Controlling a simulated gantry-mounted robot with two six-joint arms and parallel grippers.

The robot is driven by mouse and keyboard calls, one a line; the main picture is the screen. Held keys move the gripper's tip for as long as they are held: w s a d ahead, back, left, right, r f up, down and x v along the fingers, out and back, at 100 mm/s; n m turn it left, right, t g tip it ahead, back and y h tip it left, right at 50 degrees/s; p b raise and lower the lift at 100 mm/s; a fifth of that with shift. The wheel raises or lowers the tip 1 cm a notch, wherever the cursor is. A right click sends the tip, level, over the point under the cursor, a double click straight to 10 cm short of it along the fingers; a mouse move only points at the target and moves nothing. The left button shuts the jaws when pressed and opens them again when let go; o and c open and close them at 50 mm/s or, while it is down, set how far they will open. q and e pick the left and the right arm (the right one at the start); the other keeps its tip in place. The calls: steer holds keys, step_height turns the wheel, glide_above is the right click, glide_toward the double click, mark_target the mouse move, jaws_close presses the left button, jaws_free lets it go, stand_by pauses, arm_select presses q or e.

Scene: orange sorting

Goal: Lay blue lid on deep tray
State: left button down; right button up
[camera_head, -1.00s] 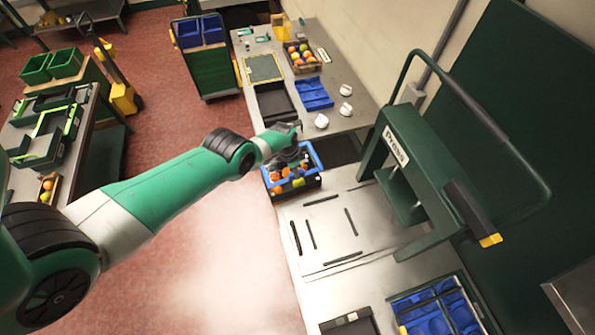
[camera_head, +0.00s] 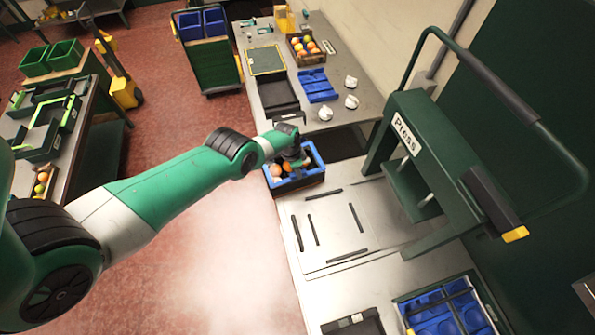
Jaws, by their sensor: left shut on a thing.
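The deep tray (camera_head: 300,186) is a dark box on the bench edge, with orange and pale fruit inside. The blue lid (camera_head: 319,158) shows as a bright blue frame around its top, with the fruit visible through it. I cannot tell whether the lid rests fully on the tray. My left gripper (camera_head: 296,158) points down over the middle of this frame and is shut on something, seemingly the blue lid. Its fingertips and the exact grip are too small and hidden to see. My right gripper is not in view.
The green press (camera_head: 415,160) stands right of the tray. A metal plate with dark strips (camera_head: 335,225) lies in front. Behind are a blue divided tray (camera_head: 317,85), several white crumpled pieces (camera_head: 351,101) and a fruit crate (camera_head: 306,46). A crate with blue inserts (camera_head: 445,308) is at lower right.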

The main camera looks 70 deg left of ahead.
arm_select(q)
steer(key=c, duration=0.7)
jaws_free()
